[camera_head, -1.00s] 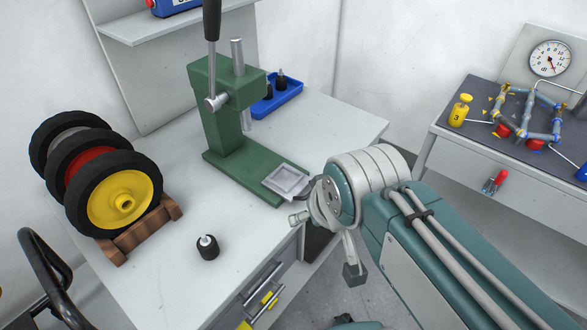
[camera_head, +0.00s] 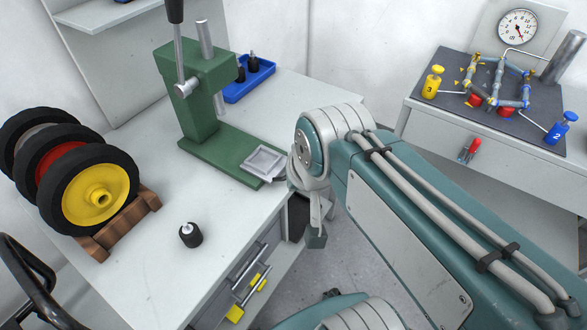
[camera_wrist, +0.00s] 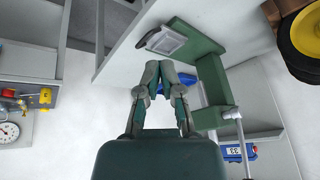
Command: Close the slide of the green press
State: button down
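The green press (camera_head: 207,110) stands on the white workbench, with a tall lever on its left side. Its slide is a square grey tray (camera_head: 264,162) at the front end of the green base, out from under the press head. In the wrist view the press (camera_wrist: 207,75) and the slide (camera_wrist: 166,42) appear upside down. My gripper (camera_wrist: 159,66) appears shut and empty, its two fingertips together. In the wrist picture it lies below the slide and left of the press column; contact with either is not visible. In the head view my arm hides most of the gripper.
A blue tray (camera_head: 250,92) with black parts sits behind the press. A black part (camera_head: 190,235) stands near the bench's front edge. A wheel rack (camera_head: 125,225) is at left. A second table (camera_head: 500,150) with pipework and a gauge is at right. Floor is open between the benches.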

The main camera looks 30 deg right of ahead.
aim_at(255, 155)
jog(key=w+d+f+m+g+y, duration=0.1)
jog(key=w+d+f+m, duration=0.4)
jog(key=m, duration=0.8)
jog(key=w+d+f+m+g+y, duration=0.15)
jog(key=w+d+m, duration=0.45)
jog(key=m, duration=0.7)
jog(key=w+x, duration=0.1)
jog(key=x, duration=1.1)
jog(key=shift+w+r+h, duration=0.25)
jog(key=shift+w+h, duration=0.1)
jog(key=shift+w, duration=0.05)
jog(key=shift+d, duration=0.1)
jog(key=w+a, duration=0.2)
jog(key=w, duration=0.1)
jog(key=w+a, duration=0.2)
jog(key=w, duration=0.2)
jog(key=w+a, duration=0.3)
jog(key=w, duration=0.1)
jog(key=shift+w, duration=0.35)
